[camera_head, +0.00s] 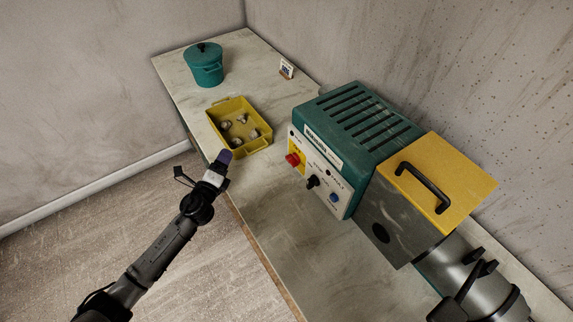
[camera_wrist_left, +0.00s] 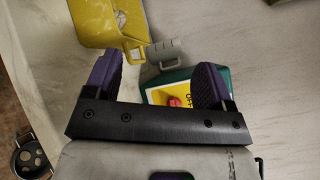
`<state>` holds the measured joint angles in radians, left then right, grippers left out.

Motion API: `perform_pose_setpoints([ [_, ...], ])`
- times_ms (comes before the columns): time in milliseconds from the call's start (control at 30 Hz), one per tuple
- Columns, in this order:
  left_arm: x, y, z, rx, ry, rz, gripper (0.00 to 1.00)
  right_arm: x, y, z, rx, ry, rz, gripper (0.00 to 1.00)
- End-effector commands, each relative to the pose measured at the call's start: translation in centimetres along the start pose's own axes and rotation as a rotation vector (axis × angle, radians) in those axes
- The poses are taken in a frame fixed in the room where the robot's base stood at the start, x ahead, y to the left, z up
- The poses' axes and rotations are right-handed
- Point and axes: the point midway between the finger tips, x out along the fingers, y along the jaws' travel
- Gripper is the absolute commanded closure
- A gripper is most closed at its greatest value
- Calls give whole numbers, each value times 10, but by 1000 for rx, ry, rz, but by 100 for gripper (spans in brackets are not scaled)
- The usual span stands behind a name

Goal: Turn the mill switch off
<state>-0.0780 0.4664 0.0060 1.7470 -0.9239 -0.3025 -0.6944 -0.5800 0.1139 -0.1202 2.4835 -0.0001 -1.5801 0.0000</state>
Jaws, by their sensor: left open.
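The mill (camera_head: 348,118) is a green box with a slotted top and a white front panel. On the panel a red switch (camera_head: 293,159) sits on a yellow label, left of a black knob (camera_head: 313,182) and a blue button (camera_head: 334,197). My left gripper (camera_head: 220,167) is open and empty, to the left of the panel and apart from it. In the left wrist view the red switch (camera_wrist_left: 174,101) shows beyond and between the open purple fingers, on its yellow label marked OFF. I do not make out my right gripper.
A yellow tray (camera_head: 259,145) with several small lumps lies on the table (camera_head: 262,206), just beyond the left gripper. A teal lidded pot (camera_head: 205,70) and a small card (camera_head: 287,68) stand farther back. A yellow cover with a black handle (camera_head: 424,188) is on the mill's right. Bare tabletop lies before the panel.

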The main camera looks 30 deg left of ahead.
Motion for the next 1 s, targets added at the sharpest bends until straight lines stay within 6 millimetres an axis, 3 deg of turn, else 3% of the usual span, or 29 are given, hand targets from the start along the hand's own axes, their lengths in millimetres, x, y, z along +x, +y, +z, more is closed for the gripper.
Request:
perform_pose_setpoints([
  [200,-10,-7,-52,507,267,-254,23,1,0,0,0,-2,0,57],
  [400,-31,-22,-87,832,408,-512,23,1,1,1,-3,-4,2,57],
  [700,-36,-28,-97,1010,402,-621,23,1,3,1,-11,-5,8,57],
  [1000,-3,-41,-120,1016,397,-624,23,-1,3,1,-8,-6,7,57],
])
